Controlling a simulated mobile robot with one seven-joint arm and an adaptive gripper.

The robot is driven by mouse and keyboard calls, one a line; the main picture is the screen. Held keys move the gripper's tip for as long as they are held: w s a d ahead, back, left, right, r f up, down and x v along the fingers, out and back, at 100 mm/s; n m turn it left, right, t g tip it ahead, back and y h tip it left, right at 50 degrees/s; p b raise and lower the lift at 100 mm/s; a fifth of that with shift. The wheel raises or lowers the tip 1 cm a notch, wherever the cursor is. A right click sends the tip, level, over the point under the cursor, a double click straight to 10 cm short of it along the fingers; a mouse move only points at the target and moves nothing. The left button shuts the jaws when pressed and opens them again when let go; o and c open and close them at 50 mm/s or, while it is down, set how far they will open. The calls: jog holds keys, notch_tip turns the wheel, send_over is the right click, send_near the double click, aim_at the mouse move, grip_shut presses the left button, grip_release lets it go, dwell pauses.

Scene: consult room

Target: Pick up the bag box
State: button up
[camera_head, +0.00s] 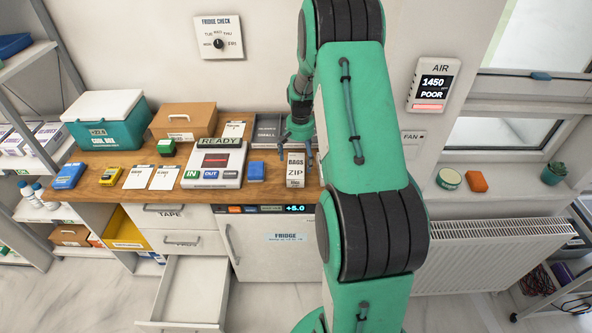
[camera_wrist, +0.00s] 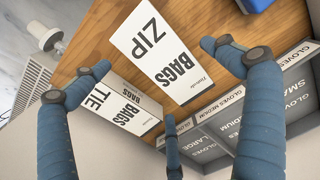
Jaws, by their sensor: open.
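A white box printed "BAGS ZIP" (camera_head: 296,170) sits at the right part of the wooden counter. It also fills the upper middle of the wrist view (camera_wrist: 150,50). A second white box printed "BAGS TIE" (camera_wrist: 128,108) lies beside it in the wrist view; I cannot make it out in the head view. My gripper (camera_head: 296,132) is just above and behind the ZIP box, partly hidden by my arm. In the wrist view my gripper (camera_wrist: 158,62) is open and empty, its blue fingers spread around the ZIP box, with no clear contact.
A tray of glove boxes (camera_wrist: 225,128) borders the bag boxes; it shows at the back of the counter (camera_head: 267,130). A blue box (camera_head: 256,171) and the READY tray (camera_head: 228,182) stand left of the ZIP box. A drawer (camera_head: 185,292) hangs open below.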

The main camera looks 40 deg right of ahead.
aim_at(300, 164)
jog(key=shift+f+b, duration=0.5)
jog(key=shift+f, duration=2.15)
jog(key=shift+c, duration=0.5)
jog(key=c, duration=1.3)
jog(key=shift+r, duration=0.15)
jog(key=shift+c, duration=0.2)
jog(key=shift+r, duration=0.45)
notch_tip(300, 164, up, 3)
jog(key=shift+s+a+f+p, duration=0.1)
jog(key=shift+p, duration=0.3)
jog(key=s+a+r+p, duration=0.1)
jog(key=s+a, duration=0.8)
jog(key=s, duration=0.3)
jog(key=shift+s+a, duration=0.2)
jog(key=shift+s, duration=0.1)
